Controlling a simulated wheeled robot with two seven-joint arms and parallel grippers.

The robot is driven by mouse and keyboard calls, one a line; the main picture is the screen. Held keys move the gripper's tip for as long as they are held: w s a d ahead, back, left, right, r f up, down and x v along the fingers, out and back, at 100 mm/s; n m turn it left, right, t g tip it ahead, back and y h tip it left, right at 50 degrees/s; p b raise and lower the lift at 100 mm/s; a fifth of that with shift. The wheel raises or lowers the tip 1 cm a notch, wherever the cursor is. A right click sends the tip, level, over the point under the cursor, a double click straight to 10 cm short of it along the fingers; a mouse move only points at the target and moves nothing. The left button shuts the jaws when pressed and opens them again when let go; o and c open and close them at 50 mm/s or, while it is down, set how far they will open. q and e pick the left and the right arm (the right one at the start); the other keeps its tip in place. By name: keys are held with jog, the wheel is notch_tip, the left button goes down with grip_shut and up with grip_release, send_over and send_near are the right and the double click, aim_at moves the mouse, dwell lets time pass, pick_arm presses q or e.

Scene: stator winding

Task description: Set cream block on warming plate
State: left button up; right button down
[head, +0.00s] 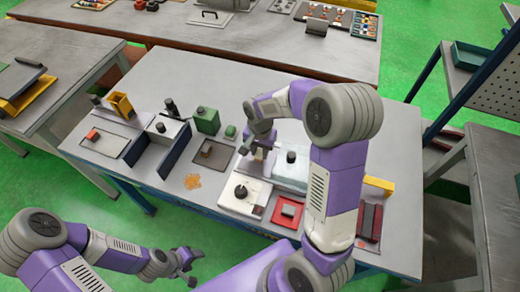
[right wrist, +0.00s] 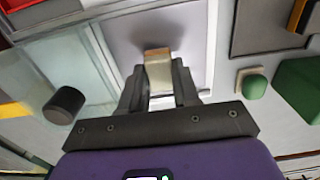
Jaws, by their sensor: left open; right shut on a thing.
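My right gripper (head: 262,160) is shut on the cream block (right wrist: 158,72), which sticks out beyond the fingertips in the right wrist view. The block is over or close to a pale plate (right wrist: 196,28) with a white rim; I cannot tell whether they touch. In the head view this looks like the white plate (head: 257,190) with a dark round knob, which I take as the warming plate. The block is mostly hidden there by the gripper. My left gripper (head: 190,268) is open and empty, off the table's front edge.
A black cylinder (head: 291,157) stands on a glassy panel right of the right gripper. Green blocks (head: 207,120), a dark mat (head: 213,153) and blue dividers (head: 176,150) are to the left. A red tray (head: 288,211) lies to the front right.

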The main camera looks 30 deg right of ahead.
jog(key=shift+f, duration=0.5)
dwell(0.6)
dwell(0.4)
jog(key=shift+c, duration=2.4)
grip_release()
jog(key=shift+r, duration=0.1)
jog(key=shift+r+p, duration=2.6)
jog(key=shift+r, duration=0.85)
